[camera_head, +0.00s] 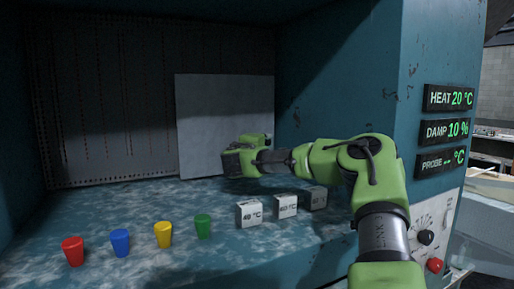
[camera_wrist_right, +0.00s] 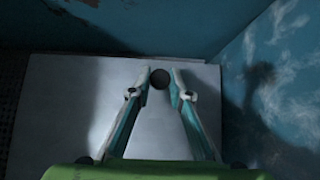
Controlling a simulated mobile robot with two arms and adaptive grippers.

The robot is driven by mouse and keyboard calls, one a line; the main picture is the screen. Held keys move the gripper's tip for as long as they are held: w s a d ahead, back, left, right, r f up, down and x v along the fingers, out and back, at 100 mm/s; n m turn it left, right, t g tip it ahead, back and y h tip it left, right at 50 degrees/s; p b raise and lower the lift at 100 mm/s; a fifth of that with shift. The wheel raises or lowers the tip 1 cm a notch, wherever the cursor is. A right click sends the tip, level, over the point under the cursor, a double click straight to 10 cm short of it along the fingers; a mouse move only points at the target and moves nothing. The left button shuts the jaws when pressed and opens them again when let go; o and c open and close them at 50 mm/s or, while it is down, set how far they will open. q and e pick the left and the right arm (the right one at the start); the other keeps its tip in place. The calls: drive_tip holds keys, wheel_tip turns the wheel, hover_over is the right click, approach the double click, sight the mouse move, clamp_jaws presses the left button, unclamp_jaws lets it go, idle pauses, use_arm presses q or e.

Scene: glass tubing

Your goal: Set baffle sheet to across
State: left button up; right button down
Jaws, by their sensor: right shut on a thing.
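The baffle sheet (camera_head: 217,108) is a pale grey flat panel standing upright towards the right of the chamber's back wall, with its lower edge near the floor. My left gripper is not in view.
Red (camera_head: 73,251), blue (camera_head: 120,243), yellow (camera_head: 163,234) and green (camera_head: 203,226) cups stand along the front floor. Marked temperature blocks (camera_head: 249,214) stand right of them, close below my right arm. The chamber's right wall (camera_head: 320,95) is near the sheet. The floor at left is clear.

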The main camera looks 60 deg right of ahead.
drive_tip(key=shift+s+d, duration=0.15)
drive_tip(key=shift+d, duration=0.1)
drive_tip(key=c, duration=1.9)
unclamp_jaws()
drive_tip(key=shift+a, duration=0.15)
drive_tip(key=v, duration=1.2)
drive_tip(key=shift+f, duration=0.1)
